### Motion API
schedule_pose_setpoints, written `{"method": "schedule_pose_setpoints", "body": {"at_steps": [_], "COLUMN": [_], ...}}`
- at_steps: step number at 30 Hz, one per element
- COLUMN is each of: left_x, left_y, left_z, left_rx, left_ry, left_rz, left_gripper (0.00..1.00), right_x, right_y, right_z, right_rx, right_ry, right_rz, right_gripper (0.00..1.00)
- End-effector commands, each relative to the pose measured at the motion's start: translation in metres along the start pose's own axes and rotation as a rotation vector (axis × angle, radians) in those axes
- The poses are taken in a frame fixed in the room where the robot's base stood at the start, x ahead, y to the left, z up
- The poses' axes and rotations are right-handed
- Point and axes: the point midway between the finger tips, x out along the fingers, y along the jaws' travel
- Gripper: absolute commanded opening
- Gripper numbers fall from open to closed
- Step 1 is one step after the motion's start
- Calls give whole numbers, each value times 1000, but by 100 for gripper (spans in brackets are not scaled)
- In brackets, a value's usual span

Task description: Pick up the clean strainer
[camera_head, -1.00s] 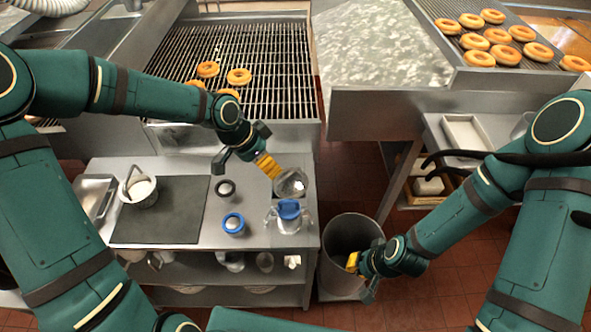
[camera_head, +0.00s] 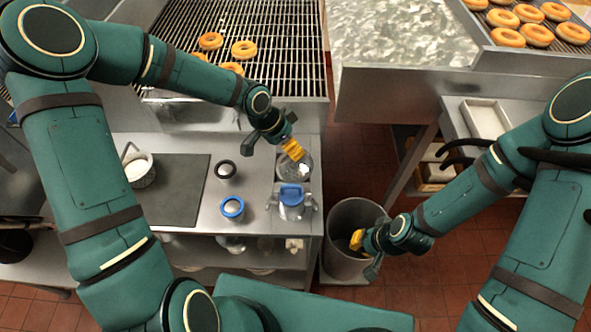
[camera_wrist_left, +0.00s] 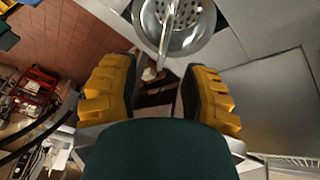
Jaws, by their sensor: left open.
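The strainer is a round metal bowl with holes (camera_wrist_left: 178,28) and a thin handle across it, at the top of the left wrist view, partly cut off. In the head view a shiny round piece, seemingly the strainer (camera_head: 304,170), shows at the right rear of the steel table (camera_head: 262,187), partly behind my left gripper. My left gripper (camera_head: 293,150) is open with yellow fingers, just above and beside it. In the left wrist view nothing lies between its fingers (camera_wrist_left: 155,85). My right gripper (camera_head: 361,250) is by the round bin; its opening is unclear.
A blue-lidded clear container (camera_head: 291,203), a blue-rimmed cup (camera_head: 232,208) and a dark ring-shaped item (camera_head: 225,170) stand close by. A dark mat (camera_head: 180,190) and white-filled pot (camera_head: 140,170) are left. A grey bin (camera_head: 345,262) stands right of the table.

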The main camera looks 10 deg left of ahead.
Motion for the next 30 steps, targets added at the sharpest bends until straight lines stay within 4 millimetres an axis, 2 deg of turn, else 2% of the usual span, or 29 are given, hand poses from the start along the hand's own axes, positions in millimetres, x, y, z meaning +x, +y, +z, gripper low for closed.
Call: {"method": "schedule_pose_setpoints", "body": {"at_steps": [10,20,23,24,30], "left_x": [46,50,50,50,50], "left_y": [-3,-3,-3,-3,-3], "left_z": [-4,-5,-5,-5,-4], "left_rx": [1,-1,-1,-1,-1], "left_ry": [0,1,1,1,1], "left_rz": [1,-1,-1,0,-1], "left_gripper": [45,45,16,2,0], "right_x": [15,15,15,15,15], "right_y": [6,6,6,6,6], "right_z": [-1,-2,-2,-2,-2], "right_rx": [-1,-1,-1,-1,-1], "right_ry": [6,8,8,8,8], "right_rz": [0,0,0,0,0], "right_gripper": [0,0,0,0,0]}}
